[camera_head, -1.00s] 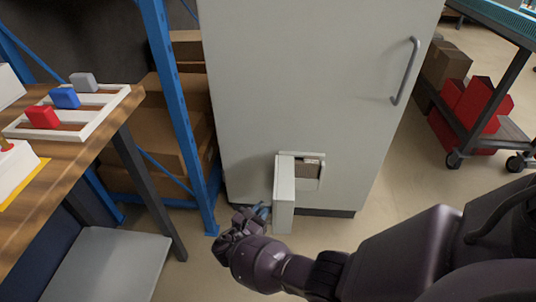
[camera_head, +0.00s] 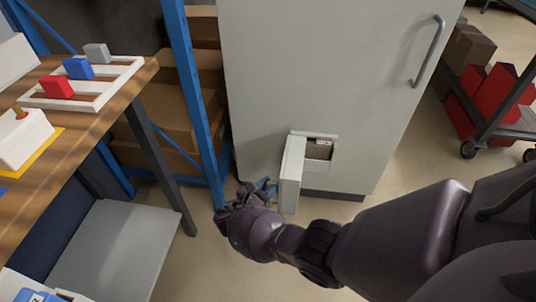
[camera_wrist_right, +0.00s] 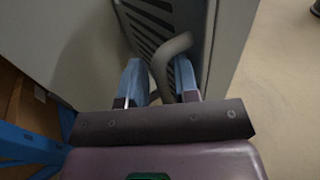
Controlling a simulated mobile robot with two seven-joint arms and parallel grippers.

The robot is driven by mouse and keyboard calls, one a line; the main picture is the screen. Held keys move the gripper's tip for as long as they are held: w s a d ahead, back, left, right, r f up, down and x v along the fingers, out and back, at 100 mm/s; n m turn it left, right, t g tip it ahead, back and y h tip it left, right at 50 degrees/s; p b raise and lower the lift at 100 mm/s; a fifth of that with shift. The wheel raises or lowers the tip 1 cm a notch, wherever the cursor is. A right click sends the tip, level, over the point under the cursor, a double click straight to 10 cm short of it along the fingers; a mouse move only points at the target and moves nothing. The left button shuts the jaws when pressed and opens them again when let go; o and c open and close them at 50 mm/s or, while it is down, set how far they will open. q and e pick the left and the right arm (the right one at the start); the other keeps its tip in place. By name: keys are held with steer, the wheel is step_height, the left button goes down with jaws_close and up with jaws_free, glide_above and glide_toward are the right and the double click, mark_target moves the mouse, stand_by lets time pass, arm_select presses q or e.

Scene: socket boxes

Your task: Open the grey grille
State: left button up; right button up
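The grey grille (camera_head: 291,176) is a small flap low on the front of the tall light cabinet. It stands swung out from its opening (camera_head: 318,149), hinged on the left. In the right wrist view, its dark slatted face (camera_wrist_right: 150,25) and a curved grey handle (camera_wrist_right: 170,55) show up close. My right gripper (camera_head: 265,188) is beside the flap's outer end. My left gripper is not in view.
The cabinet (camera_head: 320,70) has a long handle (camera_head: 428,50) at upper right. A blue rack post (camera_head: 195,100) stands close left of the flap. A wooden table (camera_head: 100,118) is at left, a trolley (camera_head: 505,130) at right. Floor before the cabinet is clear.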

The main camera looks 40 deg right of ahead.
steer(key=shift+o, duration=0.5)
steer(key=shift+a, duration=0.15)
steer(key=s+a, duration=0.1)
steer(key=a, duration=0.9)
steer(key=shift+s+a, duration=0.25)
steer(key=shift+s, duration=0.1)
